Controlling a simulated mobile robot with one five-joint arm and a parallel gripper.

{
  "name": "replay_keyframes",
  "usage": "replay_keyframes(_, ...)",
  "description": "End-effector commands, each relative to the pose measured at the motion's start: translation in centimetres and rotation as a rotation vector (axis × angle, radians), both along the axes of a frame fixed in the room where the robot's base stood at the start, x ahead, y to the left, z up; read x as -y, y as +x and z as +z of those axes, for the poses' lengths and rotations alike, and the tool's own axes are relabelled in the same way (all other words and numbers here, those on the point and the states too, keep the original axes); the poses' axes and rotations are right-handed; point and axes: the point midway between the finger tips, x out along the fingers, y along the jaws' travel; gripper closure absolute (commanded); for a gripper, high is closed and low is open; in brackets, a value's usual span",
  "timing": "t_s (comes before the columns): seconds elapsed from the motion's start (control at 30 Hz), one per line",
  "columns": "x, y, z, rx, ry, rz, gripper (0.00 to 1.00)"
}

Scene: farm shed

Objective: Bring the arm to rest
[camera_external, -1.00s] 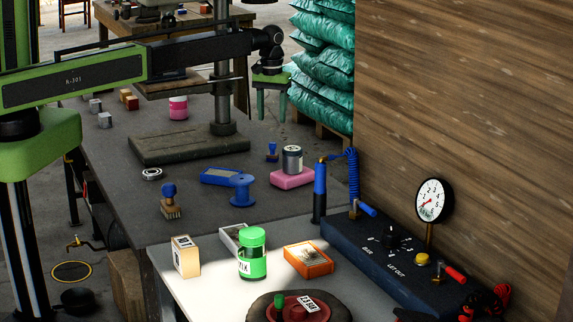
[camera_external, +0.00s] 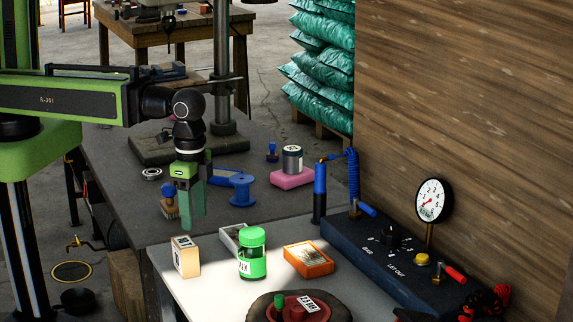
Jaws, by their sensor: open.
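My gripper (camera_external: 192,212) hangs straight down from my arm at the left-centre of the external view. It is open and turned so its fingers partly overlap from this side. No object shows in it. It appears in front of the dark grey table (camera_external: 265,218), and its exact height above the table is hard to tell. A stamp (camera_external: 168,204) with a blue handle is partly hidden just left of the fingers. A blue spool (camera_external: 241,190) stands to their right.
A green-lidded jar (camera_external: 252,254), a small box (camera_external: 185,257) and an orange tray (camera_external: 309,261) stand on the lit front surface. A pink block (camera_external: 292,178) bears a dark jar. A control box with a gauge (camera_external: 432,200) stands by the wooden wall. The drill-stand column (camera_external: 224,90) is behind.

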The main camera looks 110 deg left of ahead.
Motion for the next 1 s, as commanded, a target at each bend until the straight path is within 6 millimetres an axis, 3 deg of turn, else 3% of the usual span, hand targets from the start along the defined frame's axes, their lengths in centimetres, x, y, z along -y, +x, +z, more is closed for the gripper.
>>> replay_keyframes(0.2, -0.1, 0.1, 0.2, 0.0, 0.0, 0.004, 0.48)
replay_keyframes(0.33, -0.1, 0.2, 2.2, 0.0, 0.0, 0.005, 0.48)
replay_keyframes(0.47, -0.2, 0.2, 6.8, 0.0, 0.0, 0.006, 0.48)
replay_keyframes(0.6, -0.2, 0.2, 12.9, 0.0, 0.0, 0.006, 0.48)
replay_keyframes(0.7, -0.2, 0.2, 15.6, 0.0, 0.0, 0.007, 0.48)
replay_keyframes(0.87, -0.2, 0.2, 15.4, 0.0, 0.0, 0.007, 0.48)
replay_keyframes(1.0, -0.2, 0.2, 12.3, 0.0, 0.0, 0.007, 0.48)
